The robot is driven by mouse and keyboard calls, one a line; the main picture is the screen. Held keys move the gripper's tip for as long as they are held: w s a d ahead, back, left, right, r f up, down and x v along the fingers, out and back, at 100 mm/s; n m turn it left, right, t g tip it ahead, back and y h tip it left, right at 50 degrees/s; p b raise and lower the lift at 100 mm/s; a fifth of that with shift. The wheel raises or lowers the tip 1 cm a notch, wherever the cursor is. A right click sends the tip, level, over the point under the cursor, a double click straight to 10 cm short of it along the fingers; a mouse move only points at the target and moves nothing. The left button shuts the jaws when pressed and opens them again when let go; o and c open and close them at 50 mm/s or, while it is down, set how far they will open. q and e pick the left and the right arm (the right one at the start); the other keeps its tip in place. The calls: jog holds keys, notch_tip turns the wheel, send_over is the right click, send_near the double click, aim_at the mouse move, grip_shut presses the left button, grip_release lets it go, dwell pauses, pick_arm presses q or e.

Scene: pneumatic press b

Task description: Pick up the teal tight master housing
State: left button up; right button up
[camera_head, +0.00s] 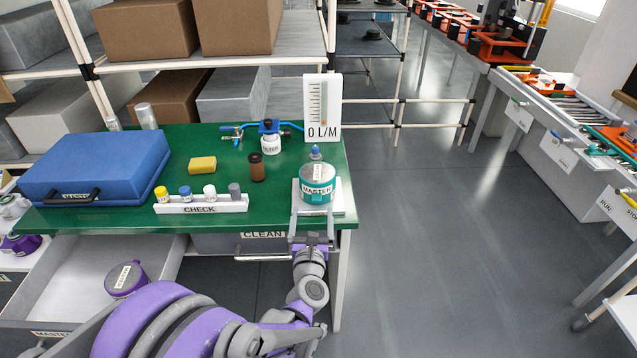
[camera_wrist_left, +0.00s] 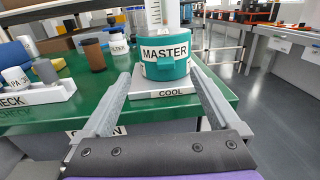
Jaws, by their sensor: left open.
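The teal master housing (camera_head: 318,186) is a round canister with a grey lid and a MASTER label. It stands upright on a small white pad (camera_head: 337,204) at the right front corner of the green bench. In the left wrist view the housing (camera_wrist_left: 165,67) is straight ahead, and the pad (camera_wrist_left: 165,92) reads COOL. My left gripper (camera_head: 314,214) is open and empty at the front of the pad. Its two fingers (camera_wrist_left: 160,80) point at the housing, one towards each side, with no visible grip on it.
On the green bench (camera_head: 275,200) are a white CHECK rack (camera_head: 200,205), a brown bottle (camera_head: 256,168), a yellow sponge (camera_head: 202,164) and a blue case (camera_head: 95,170). A gauge board (camera_head: 322,105) stands behind the housing. An open drawer (camera_head: 60,280) holds a purple housing (camera_head: 126,278).

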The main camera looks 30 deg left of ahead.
aim_at(316, 202)
pick_arm(q)
jog(key=x, duration=0.6)
jog(key=shift+w+d, duration=0.3)
jog(key=shift+d, duration=0.05)
jog(key=shift+s, duration=0.1)
grip_shut()
dwell(1.0)
